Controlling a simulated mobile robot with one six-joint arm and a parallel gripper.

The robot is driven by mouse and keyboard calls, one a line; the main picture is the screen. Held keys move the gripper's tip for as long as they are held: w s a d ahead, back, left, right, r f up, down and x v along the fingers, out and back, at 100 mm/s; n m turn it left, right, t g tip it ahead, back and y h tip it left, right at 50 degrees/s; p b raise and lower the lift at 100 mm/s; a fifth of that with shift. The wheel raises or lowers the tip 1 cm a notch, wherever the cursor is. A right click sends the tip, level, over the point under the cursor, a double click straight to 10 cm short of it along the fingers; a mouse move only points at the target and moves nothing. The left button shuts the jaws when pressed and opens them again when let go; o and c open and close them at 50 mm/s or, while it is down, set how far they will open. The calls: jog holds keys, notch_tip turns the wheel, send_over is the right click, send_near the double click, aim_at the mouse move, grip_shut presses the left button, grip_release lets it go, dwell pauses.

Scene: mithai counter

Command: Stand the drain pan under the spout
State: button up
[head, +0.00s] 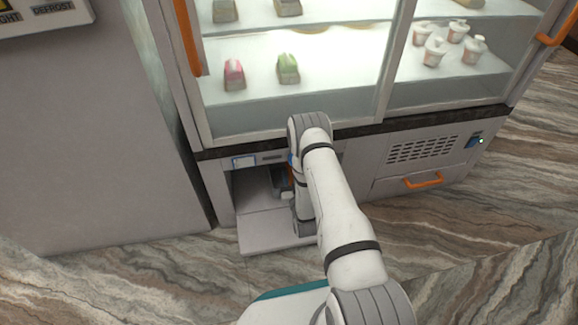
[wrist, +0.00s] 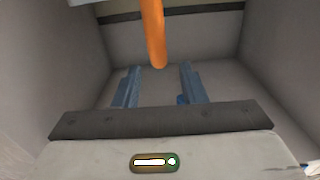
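The orange spout (wrist: 153,35) hangs down from the top of the wrist view, inside a grey-walled compartment. My gripper (wrist: 160,75) is inside this compartment, its two blue-grey fingers apart with nothing between them. The spout's lower end appears between and just above the fingertips in the picture; the true distance is unclear. In the head view my arm reaches to the open compartment (head: 250,185) low in the counter and covers its right part. A dark shape inside, beside my arm, cannot be made out clearly. I cannot identify a drain pan in either view.
A pale fold-down panel (head: 268,232) lies open in front of the compartment. The glass display case (head: 290,115) stands above. A vented panel with an orange handle (head: 423,181) is to the right. In the wrist view, compartment walls stand close on both sides.

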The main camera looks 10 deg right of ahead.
jog(key=s+p, duration=0.2)
jog(key=s, duration=0.5)
jog(key=shift+s+f, duration=0.1)
jog(key=shift+s, duration=0.05)
